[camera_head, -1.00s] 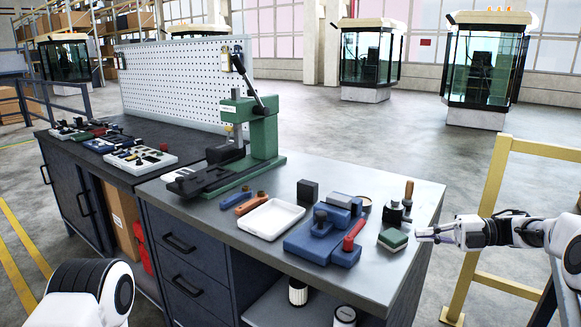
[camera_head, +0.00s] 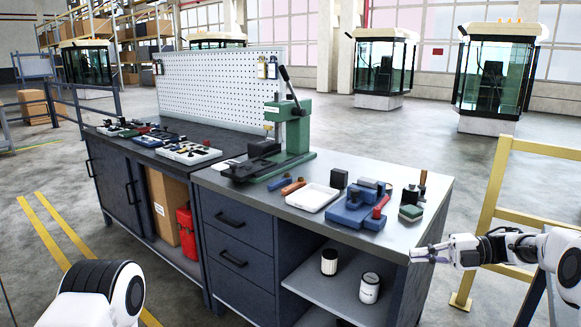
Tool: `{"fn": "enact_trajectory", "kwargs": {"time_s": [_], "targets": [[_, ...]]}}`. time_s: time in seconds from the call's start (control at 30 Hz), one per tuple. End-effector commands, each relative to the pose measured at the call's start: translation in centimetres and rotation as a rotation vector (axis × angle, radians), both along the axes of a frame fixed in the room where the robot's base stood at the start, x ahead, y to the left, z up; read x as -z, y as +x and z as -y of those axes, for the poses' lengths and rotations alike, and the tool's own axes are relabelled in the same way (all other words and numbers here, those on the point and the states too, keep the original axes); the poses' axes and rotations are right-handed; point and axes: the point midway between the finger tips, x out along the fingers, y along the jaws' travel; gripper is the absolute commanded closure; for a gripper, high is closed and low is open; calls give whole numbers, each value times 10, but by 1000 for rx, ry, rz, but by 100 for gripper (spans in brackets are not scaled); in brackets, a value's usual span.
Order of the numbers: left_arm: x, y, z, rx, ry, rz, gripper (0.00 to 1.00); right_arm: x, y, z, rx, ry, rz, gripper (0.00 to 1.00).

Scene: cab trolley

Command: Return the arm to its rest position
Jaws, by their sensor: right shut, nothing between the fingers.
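My right arm comes in from the right edge. Its gripper (camera_head: 428,254) is shut and empty, pointing left near the right front corner of the workbench (camera_head: 330,228).
On the bench are a green press (camera_head: 291,130), a white tray (camera_head: 312,197) and a blue fixture (camera_head: 357,209). A yellow rail frame (camera_head: 487,200) stands close behind my right arm. Two canisters sit on the lower shelf. Floor at the left is open.

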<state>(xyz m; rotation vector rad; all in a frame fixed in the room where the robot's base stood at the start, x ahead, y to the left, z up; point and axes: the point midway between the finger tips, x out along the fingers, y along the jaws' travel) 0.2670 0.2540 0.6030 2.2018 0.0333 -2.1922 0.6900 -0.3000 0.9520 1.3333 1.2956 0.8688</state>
Motion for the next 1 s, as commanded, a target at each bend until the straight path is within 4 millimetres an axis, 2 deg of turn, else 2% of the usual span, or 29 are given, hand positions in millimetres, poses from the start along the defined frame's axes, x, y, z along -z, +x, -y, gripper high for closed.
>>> {"fn": "enact_trajectory", "kwargs": {"time_s": [0.2,0.37,0.47,0.57,0.6,0.67,0.7,0.77,0.8,0.87,0.9,1.0], "targets": [[-13,0,0,0,0,0,100,29,-15,-55,-14,102,-156,100],[-23,0,0,0,0,-1,100,63,-28,-105,95,234,-366,100],[-30,-1,0,0,0,-1,100,95,-40,-134,232,308,-557,100],[-39,-1,0,0,0,-1,100,146,-66,-157,459,354,-826,100],[-42,0,0,0,0,-1,100,172,-84,-161,583,354,-958,100],[-46,0,0,0,0,-1,100,213,-119,-160,785,333,-1151,100],[-48,-1,0,0,0,-1,100,236,-147,-155,922,308,-1268,100],[-49,-1,0,0,0,-1,100,265,-192,-142,1122,256,-1420,100],[-50,-1,0,0,0,-1,100,280,-224,-132,1253,215,-1509,100],[-50,-1,0,0,0,-1,100,295,-274,-114,1452,150,-1624,100],[-50,-1,0,0,0,-1,100,301,-306,-102,1581,107,-1688,100],[-49,-1,0,0,0,-1,100,302,-372,-73,1870,28,-1802,100]]}}
